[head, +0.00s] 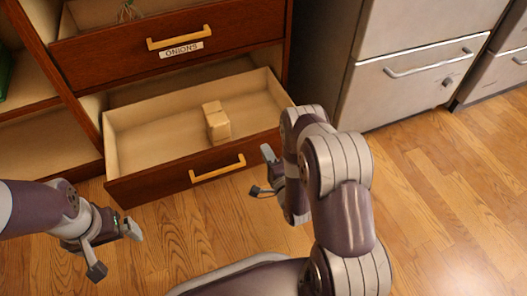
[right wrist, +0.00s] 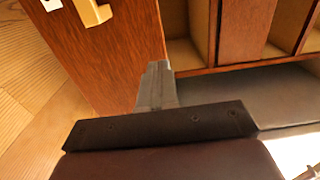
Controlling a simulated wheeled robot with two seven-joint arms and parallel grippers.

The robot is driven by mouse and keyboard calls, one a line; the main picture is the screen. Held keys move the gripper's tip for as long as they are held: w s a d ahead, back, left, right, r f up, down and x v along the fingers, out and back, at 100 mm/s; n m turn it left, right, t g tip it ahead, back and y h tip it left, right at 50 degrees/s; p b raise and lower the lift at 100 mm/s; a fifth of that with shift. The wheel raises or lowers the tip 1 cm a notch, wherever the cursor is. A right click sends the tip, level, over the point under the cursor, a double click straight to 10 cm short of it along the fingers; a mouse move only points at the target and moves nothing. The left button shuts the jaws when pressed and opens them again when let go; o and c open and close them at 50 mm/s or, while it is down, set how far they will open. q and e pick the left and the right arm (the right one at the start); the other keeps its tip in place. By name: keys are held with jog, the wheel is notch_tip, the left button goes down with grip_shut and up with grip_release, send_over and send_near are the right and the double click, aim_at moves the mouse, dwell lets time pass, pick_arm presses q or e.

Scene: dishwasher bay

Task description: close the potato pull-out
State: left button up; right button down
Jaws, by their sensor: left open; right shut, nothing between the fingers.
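The lower pull-out (head: 140,188) stands open, with a dark wood front, a yellow handle (head: 217,168) and a pale inside. No label shows on it in the head view, so I take it as the potato one only by the onion label above. Tan blocky pieces (head: 216,122) lie inside. My left gripper (head: 115,251) is open and empty, left of and in front of the pull-out. My right gripper (head: 264,172) is shut and empty near the front's right end. Its fingers (right wrist: 157,88) show together in the right wrist view, beside a wood front with a yellow handle (right wrist: 92,12).
The upper drawer (head: 100,62), labelled onions (head: 181,50), is also open above the lower one. A grey metal appliance (head: 415,75) stands to the right. Open shelves (head: 40,140) are at the left. Wood floor (head: 430,190) in front and right is clear.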

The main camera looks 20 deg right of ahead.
jog(key=shift+w+b, duration=0.55)
jog(key=shift+w, duration=0.9)
